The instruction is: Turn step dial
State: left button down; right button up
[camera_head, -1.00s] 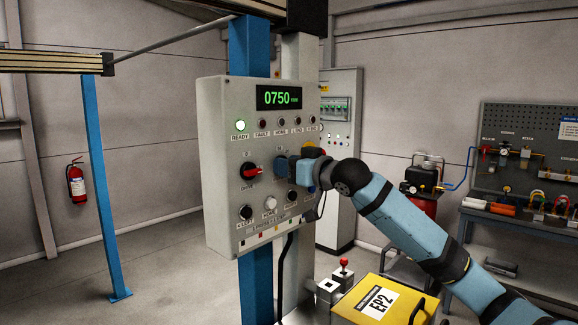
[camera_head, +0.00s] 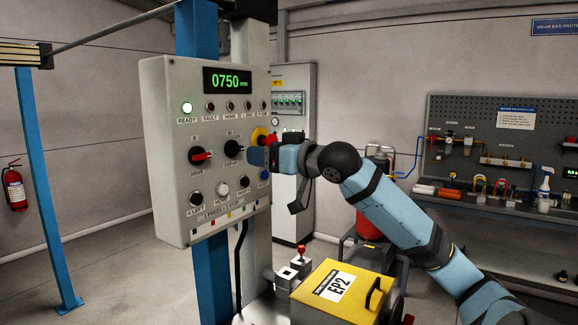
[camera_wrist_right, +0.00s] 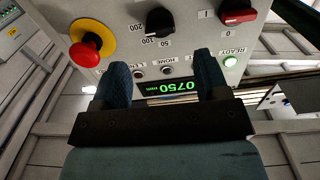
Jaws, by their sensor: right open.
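The step dial (camera_head: 233,149) is a round black knob in the middle of the grey control panel (camera_head: 160,120). In the right wrist view the dial (camera_wrist_right: 160,22) appears upside down, with 50, 100 and 200 marked around it. My right gripper (camera_head: 258,156) is right of the dial in the head view, apart from it. In the wrist view its two blue fingers (camera_wrist_right: 162,66) are spread and empty, with the dial beyond the gap between their tips. The display (camera_head: 227,80) reads 0750 mm. My left gripper is out of view.
The red emergency stop on its yellow base (camera_wrist_right: 90,47) is beside the dial. The drive switch (camera_head: 201,156) has a red handle. The READY lamp (camera_head: 187,107) glows green. A yellow EP2 box (camera_head: 330,285) stands below my right arm.

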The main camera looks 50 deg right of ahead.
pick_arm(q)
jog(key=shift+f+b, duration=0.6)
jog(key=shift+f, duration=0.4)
pick_arm(e)
jog(key=shift+s+d, duration=0.15)
jog(key=shift+s, duration=1.3)
jog(key=shift+s+d, duration=0.1)
jog(key=shift+s, duration=1.35)
